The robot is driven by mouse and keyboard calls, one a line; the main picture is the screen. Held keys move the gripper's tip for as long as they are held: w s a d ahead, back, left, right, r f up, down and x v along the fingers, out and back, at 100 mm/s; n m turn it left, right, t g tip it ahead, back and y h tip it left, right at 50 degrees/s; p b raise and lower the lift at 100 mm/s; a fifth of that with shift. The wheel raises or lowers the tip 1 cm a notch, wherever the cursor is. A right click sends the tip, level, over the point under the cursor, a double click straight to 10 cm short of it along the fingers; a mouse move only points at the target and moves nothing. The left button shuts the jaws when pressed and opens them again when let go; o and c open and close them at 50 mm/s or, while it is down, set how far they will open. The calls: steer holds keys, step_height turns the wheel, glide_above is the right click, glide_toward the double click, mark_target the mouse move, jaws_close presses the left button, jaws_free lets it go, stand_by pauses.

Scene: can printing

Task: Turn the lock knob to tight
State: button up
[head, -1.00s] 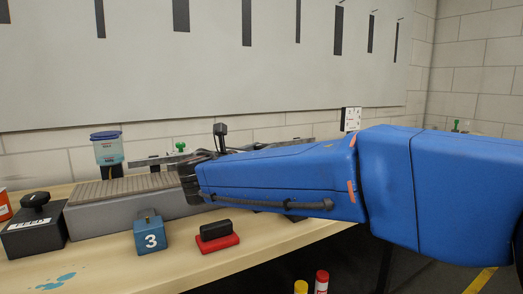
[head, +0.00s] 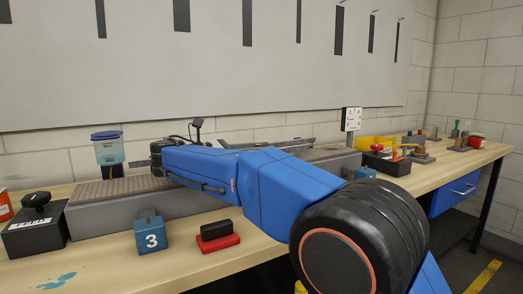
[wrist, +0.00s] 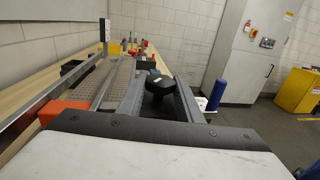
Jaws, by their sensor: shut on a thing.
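A black knob (wrist: 158,84) with a small pale mark shows in the wrist view, which I take for the lock knob. My gripper (wrist: 159,75) has its two grey fingers on either side of this knob and is shut on it. The lower part of the knob and what it sits on are hard to make out. In the head view my blue arm reaches over the bench to the grey ribbed bed (head: 100,189). My gripper's fingers and the held knob are hidden there. The knob's turn angle cannot be read.
A yellow bin (head: 376,142) and small parts lie farther right. The wall stands close behind.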

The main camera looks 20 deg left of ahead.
stand_by(0.6)
steer(key=o, duration=1)
steer(key=shift+o, duration=0.2)
